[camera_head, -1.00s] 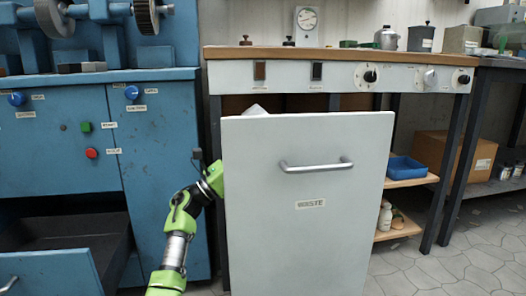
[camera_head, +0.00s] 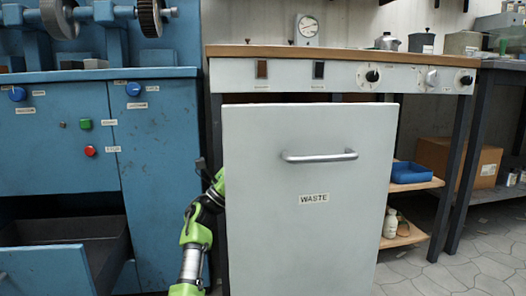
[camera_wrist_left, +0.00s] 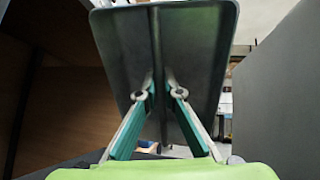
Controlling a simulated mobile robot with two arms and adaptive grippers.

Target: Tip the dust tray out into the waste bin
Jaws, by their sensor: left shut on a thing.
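The waste bin (camera_head: 310,240) is a pull-out with a pale grey front, a bar handle and a WASTE label. Its front stands forward of the bench, and its inside is hidden in the head view. My left arm reaches up along its left side, with the gripper hidden behind the front. In the left wrist view, my left gripper (camera_wrist_left: 162,92) is shut on the narrow middle rib of a dark grey panel, which looks like the dust tray (camera_wrist_left: 205,50). The panel stands steeply in this view. Whether dust is in it cannot be seen. My right gripper is out of view.
A blue machine cabinet (camera_head: 60,150) stands close on the left, its drawer (camera_head: 45,270) pulled open. The wooden-topped bench (camera_head: 340,51) is above and behind the bin. A blue box (camera_head: 410,171) sits on a shelf at right. The floor at right is clear.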

